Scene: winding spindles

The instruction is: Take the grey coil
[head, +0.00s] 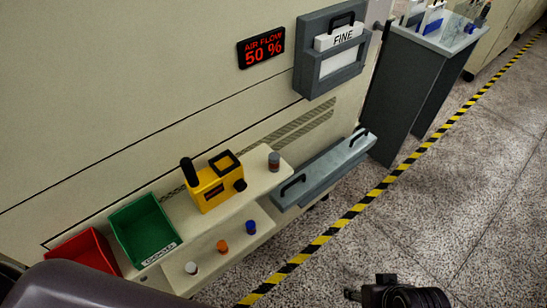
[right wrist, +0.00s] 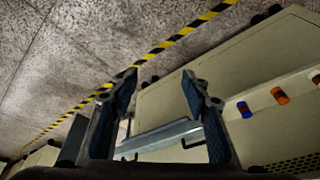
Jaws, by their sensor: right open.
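A small grey cylinder with a reddish band, which looks like the grey coil (head: 274,162), stands upright on the upper ledge right of the yellow device in the head view. On the lower ledge stand a whitish coil (head: 191,268), an orange coil (head: 222,246) and a blue coil (head: 250,227). The right wrist view also shows the blue coil (right wrist: 244,109) and the orange coil (right wrist: 280,96), right of my right gripper (right wrist: 160,88). That gripper is open and empty, apart from all coils. A dark part of my right arm shows at the head view's bottom. My left gripper is not in view.
A yellow device (head: 214,184), a green bin (head: 144,231) and a red bin (head: 84,252) stand left along the ledge. A grey-blue cover with handles (head: 322,170) juts out at right. A grey stand (head: 398,85) is farther back. Speckled floor (head: 440,200) is free.

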